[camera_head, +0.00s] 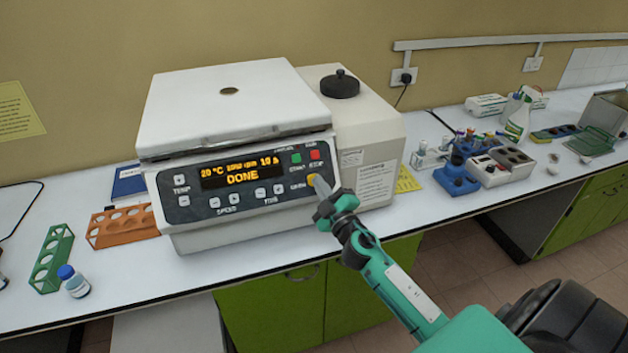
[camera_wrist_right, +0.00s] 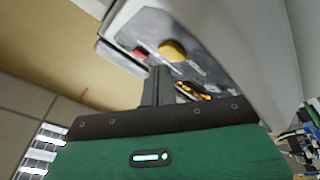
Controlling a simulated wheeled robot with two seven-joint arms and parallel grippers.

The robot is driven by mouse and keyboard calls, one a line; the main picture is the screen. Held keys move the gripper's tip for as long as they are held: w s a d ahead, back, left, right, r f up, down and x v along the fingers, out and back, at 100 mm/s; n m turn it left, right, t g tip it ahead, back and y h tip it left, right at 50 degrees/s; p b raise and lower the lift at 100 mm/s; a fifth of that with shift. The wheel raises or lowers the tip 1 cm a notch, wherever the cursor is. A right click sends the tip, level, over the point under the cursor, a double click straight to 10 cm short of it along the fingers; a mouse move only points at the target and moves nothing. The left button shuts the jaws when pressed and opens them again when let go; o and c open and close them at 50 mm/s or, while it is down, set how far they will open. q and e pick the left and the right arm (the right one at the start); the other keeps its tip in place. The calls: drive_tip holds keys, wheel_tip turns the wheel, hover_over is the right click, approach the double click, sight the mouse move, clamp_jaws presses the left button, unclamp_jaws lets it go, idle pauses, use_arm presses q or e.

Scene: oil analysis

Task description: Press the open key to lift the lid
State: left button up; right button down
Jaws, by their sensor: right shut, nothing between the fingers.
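The centrifuge (camera_head: 300,200) stands on the bench with its white lid (camera_head: 229,108) down. Its display (camera_head: 241,172) reads DONE. The yellow open key (camera_head: 311,180) is at the right of the panel, below the red and green keys; it also shows in the right wrist view (camera_wrist_right: 172,50). My right gripper (camera_head: 318,186) is shut and empty, its tips right at the yellow key in the head view. In the right wrist view the fingers (camera_wrist_right: 158,85) end just below the key; I cannot tell whether they touch it. My left gripper is out of view.
An orange rack (camera_head: 122,225), a green rack (camera_head: 52,258) and a blue-capped bottle (camera_head: 73,281) are at the left. The bench front is mostly clear.

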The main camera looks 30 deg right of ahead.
drive_tip(key=shift+w+f, duration=0.2)
drive_tip(key=shift+w, duration=0.15)
drive_tip(key=shift+w+d+f+b, duration=0.15)
drive_tip(key=shift+w+f+b, duration=0.15)
drive_tip(key=shift+b, duration=0.25)
idle(0.5)
drive_tip(key=shift+r, duration=0.1)
drive_tip(key=shift+s+r+p, duration=0.4)
drive_tip(key=shift+s+p, duration=0.05)
drive_tip(key=shift+s, duration=0.25)
drive_tip(key=s+r, duration=0.1)
drive_tip(key=s+a+p, duration=0.1)
drive_tip(key=s+r+p, duration=0.1)
drive_tip(key=s, duration=0.1)
drive_tip(key=shift+a+r, duration=0.15)
drive_tip(key=shift+r, duration=0.2)
